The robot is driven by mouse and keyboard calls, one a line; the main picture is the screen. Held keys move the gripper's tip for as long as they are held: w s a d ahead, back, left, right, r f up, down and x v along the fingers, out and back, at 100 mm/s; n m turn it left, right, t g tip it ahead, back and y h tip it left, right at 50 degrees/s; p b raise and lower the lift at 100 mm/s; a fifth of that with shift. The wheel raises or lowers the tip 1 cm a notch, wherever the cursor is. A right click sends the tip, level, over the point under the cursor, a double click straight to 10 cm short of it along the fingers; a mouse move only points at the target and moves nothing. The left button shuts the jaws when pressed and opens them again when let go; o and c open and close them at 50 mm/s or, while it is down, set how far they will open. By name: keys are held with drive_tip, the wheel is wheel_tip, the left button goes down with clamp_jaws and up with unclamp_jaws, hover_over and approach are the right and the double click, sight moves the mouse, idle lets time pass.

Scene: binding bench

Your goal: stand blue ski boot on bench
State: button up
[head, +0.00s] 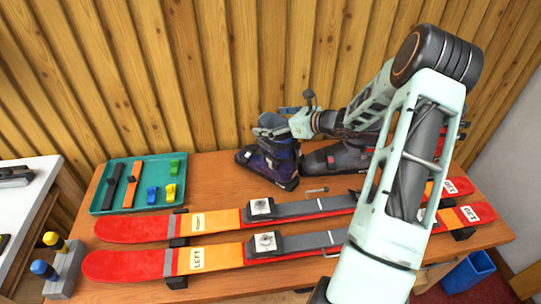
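The blue ski boot (268,160) is at the back middle of the wooden bench (215,175) in the head view. It looks upright, with its sole at or very near the bench top; I cannot tell whether it bears fully on it. My gripper (285,112) is at the top of the boot's cuff, coming in from the right. Its fingers are small and partly merge with the cuff, so I cannot tell whether they grip it or only sit beside it.
A dark grey boot (335,160) stands just right, partly behind my arm. Two red-orange skis (130,230) lie across the front on supports. A small metal tool (317,190) lies before the boots. A teal tray (103,200) holds straps and small coloured pieces. The wooden wall is close behind.

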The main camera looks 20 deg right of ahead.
drive_tip(key=c, duration=2)
drive_tip(key=shift+w+r, duration=0.1)
drive_tip(key=shift+r, duration=0.05)
drive_tip(key=shift+c, duration=0.9)
